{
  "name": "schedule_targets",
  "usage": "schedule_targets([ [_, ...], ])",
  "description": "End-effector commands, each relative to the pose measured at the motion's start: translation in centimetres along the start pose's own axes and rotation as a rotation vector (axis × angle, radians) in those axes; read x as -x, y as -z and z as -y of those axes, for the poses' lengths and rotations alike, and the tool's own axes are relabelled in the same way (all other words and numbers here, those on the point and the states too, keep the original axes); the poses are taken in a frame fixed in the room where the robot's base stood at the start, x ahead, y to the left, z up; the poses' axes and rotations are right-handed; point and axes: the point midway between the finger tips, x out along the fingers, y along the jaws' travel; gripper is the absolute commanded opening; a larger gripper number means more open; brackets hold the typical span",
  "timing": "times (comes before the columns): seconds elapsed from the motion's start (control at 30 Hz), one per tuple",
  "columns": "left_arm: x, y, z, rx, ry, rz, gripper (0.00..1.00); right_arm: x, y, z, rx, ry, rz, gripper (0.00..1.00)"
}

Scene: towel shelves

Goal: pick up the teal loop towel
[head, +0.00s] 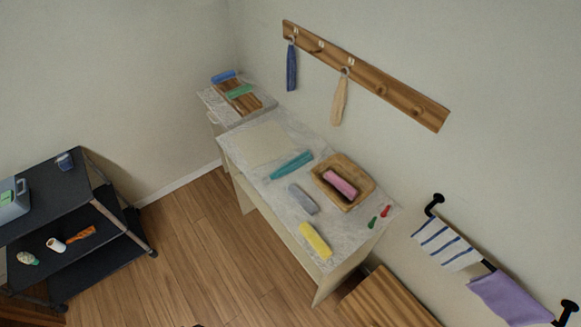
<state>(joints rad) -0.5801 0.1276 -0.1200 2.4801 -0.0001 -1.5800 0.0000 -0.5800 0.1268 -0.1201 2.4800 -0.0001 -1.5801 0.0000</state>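The teal loop towel (292,166) lies as a narrow strip on the pale desk top (262,186). It lies beside a flat cream square (265,143) and to the left of a wooden tray (363,179). Its loop is too small to make out. Neither of my grippers shows in the head view.
A pink roll (341,184) lies in the tray. A grey roll (303,198) and a yellow roll (315,240) lie nearby. Blue (291,68) and tan (339,102) towels hang from a peg rail (365,73). A dark cart (68,205) stands left; floor between is clear.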

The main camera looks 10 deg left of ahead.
Motion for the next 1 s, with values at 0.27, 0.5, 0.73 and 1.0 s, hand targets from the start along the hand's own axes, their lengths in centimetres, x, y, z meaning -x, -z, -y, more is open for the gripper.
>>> schedule_targets([
  [0.27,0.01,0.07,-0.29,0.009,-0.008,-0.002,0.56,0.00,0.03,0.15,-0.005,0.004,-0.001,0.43],
  [0.5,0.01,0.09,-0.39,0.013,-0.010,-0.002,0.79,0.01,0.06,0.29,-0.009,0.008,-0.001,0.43],
  [0.73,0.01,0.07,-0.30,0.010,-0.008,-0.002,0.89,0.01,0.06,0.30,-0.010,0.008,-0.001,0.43],
  [1.0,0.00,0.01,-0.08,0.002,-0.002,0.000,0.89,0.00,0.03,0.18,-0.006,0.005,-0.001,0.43],
])
